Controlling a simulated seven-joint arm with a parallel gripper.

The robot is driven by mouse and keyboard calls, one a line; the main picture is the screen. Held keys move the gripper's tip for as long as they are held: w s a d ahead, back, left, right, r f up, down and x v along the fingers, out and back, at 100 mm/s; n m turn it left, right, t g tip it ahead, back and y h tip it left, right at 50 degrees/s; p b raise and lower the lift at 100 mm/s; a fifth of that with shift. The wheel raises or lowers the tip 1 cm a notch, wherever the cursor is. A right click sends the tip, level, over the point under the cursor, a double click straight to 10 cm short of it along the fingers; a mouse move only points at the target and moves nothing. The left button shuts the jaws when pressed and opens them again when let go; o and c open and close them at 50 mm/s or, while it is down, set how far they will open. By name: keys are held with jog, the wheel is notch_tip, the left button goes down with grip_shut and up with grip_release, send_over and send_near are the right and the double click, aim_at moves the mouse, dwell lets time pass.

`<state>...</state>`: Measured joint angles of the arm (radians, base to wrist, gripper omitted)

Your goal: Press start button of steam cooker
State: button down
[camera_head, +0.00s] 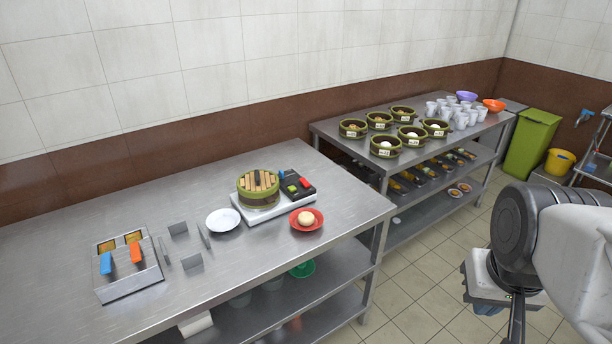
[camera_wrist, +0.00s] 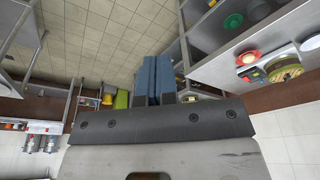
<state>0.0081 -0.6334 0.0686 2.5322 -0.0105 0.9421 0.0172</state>
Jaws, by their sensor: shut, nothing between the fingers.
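The steam cooker (camera_head: 262,212) stands on the near steel table in the head view, a white base carrying a round bamboo steamer (camera_head: 258,188) with a slatted lid. Its black control panel (camera_head: 293,186) at the right side has small green (camera_head: 291,188), red (camera_head: 305,183) and blue parts; no label is readable. The steamer also shows, turned over, at the right of the wrist view (camera_wrist: 285,70). My gripper (camera_wrist: 153,58) has its blue fingers together and empty, over the floor, well apart from the cooker. In the head view my arm is at the right.
A red plate with a bun (camera_head: 306,219) sits in front of the cooker, and a white plate (camera_head: 223,220) left of it. A fryer-like unit (camera_head: 128,268) stands farther left. The far table (camera_head: 345,135) holds several steamer baskets and cups. The floor between is clear.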

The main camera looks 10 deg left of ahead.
jog(key=w+a+r+n+y, duration=0.15)
jog(key=w+a, duration=0.25)
jog(key=w, duration=0.4)
jog(key=w+a+r+y, duration=0.15)
jog(key=w+a, duration=0.25)
jog(key=w, duration=0.5)
jog(key=t+y, duration=0.3)
jog(key=y, duration=0.1)
send_over(294, 187)
notch_tip(294, 187, down, 17)
jog(key=shift+s+a, duration=0.1)
jog(key=shift+f, duration=0.1)
jog(key=shift+f, duration=4.25)
jog(key=shift+f, duration=0.45)
